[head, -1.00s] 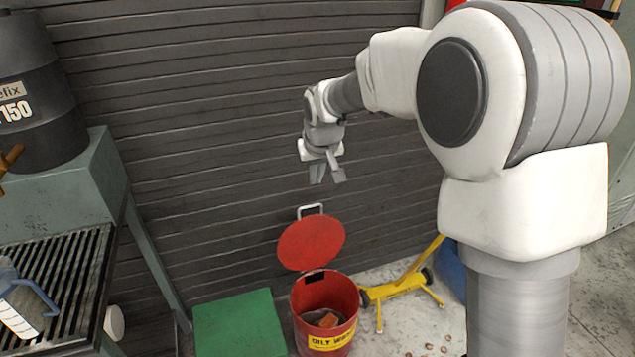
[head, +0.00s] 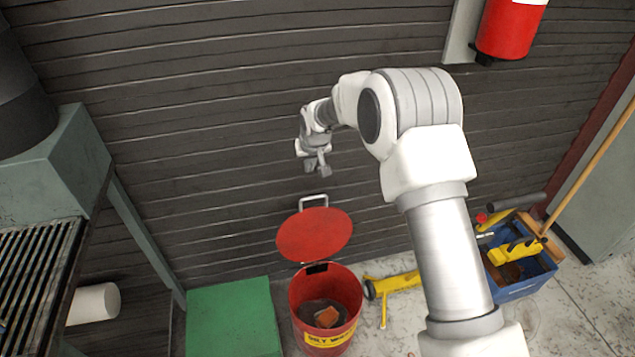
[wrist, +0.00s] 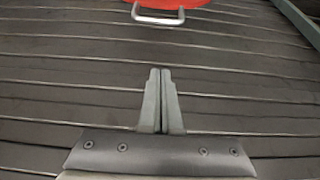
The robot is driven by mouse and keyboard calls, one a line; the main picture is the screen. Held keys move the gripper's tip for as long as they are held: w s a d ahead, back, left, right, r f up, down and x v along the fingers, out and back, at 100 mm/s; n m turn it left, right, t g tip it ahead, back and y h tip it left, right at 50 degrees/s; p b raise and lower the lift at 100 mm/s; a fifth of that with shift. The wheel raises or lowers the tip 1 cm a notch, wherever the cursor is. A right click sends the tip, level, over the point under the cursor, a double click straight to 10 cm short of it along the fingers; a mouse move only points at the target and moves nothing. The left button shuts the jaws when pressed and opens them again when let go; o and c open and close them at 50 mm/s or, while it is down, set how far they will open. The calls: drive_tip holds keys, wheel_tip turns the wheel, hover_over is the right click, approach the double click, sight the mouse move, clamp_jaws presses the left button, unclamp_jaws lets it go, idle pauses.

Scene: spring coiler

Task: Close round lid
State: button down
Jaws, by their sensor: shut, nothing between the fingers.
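The round red lid (head: 314,234) stands open, tilted up at the back of a red oily-waste can (head: 343,287) on the floor near the wall. A pale metal handle (head: 313,201) sticks up from the lid's far edge. In the wrist view the handle (wrist: 158,17) and a strip of the red lid (wrist: 180,3) show at the top. My gripper (head: 318,172) is above the handle and apart from it, in front of the slatted wall. In the wrist view my gripper (wrist: 160,74) has its fingers together with nothing between them. The can's mouth is uncovered, with an orange-brown item (head: 327,317) inside.
A green box (head: 232,318) stands left of the can. A yellow wheeled stand (head: 393,285) is close on its right. A grated bench (head: 35,265) is at the left. A blue crate of tools (head: 525,286) is at the right. The slatted wall (head: 200,150) is behind.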

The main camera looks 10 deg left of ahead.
drive_tip(key=shift+w+a+f+b, duration=0.1)
drive_tip(key=shift+f+b, duration=0.85)
drive_tip(key=shift+f, duration=1.45)
drive_tip(key=shift+w+f+b, duration=0.1)
drive_tip(key=shift+f+b, duration=0.85)
drive_tip(key=shift+f, duration=1.45)
drive_tip(key=shift+s, duration=0.1)
